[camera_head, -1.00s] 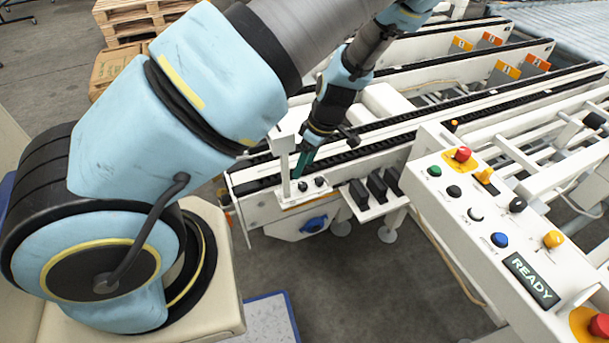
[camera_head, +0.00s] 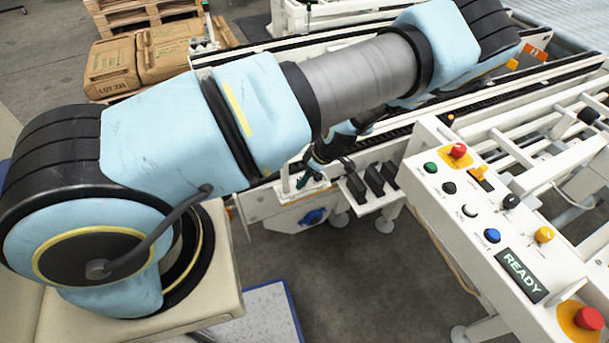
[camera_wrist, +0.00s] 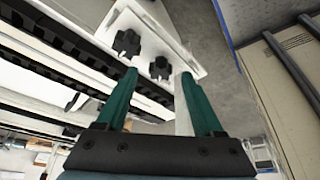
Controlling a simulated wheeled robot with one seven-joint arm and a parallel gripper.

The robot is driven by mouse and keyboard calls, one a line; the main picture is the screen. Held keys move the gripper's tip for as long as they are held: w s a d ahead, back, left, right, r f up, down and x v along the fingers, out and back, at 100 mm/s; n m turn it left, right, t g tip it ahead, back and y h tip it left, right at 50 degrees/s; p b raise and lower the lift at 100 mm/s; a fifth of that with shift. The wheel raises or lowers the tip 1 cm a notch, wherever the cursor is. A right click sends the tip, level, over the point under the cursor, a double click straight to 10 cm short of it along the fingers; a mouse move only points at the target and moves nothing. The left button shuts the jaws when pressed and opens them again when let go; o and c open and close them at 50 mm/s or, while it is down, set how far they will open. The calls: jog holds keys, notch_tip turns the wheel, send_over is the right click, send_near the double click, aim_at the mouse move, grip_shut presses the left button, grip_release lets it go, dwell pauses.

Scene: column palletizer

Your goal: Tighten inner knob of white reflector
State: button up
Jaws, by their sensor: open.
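In the wrist view, two black knobs stand on a white bracket plate (camera_wrist: 150,22). One knob (camera_wrist: 160,68) appears between the tips of my gripper's green fingers (camera_wrist: 158,75). The other knob (camera_wrist: 127,42) is just beyond the left fingertip. My gripper is open, and I see no clear contact with either knob. A white upright piece (camera_wrist: 182,115), probably the reflector's post, shows beside the right finger. In the head view, my gripper (camera_head: 308,178) is small and dark above the white bracket (camera_head: 292,196) at the conveyor end. My arm hides most of the reflector there.
A control panel with buttons and a READY display (camera_head: 522,275) stands at the right. Black blocks (camera_head: 372,182) sit on a ledge right of the bracket. Conveyor rails run behind. Grey floor (camera_head: 345,275) is open in front.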

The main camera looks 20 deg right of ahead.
jog(key=shift+w+a+f, duration=0.15)
jog(key=shift+a+f, duration=0.05)
jog(key=shift+f, duration=0.4)
grip_shut()
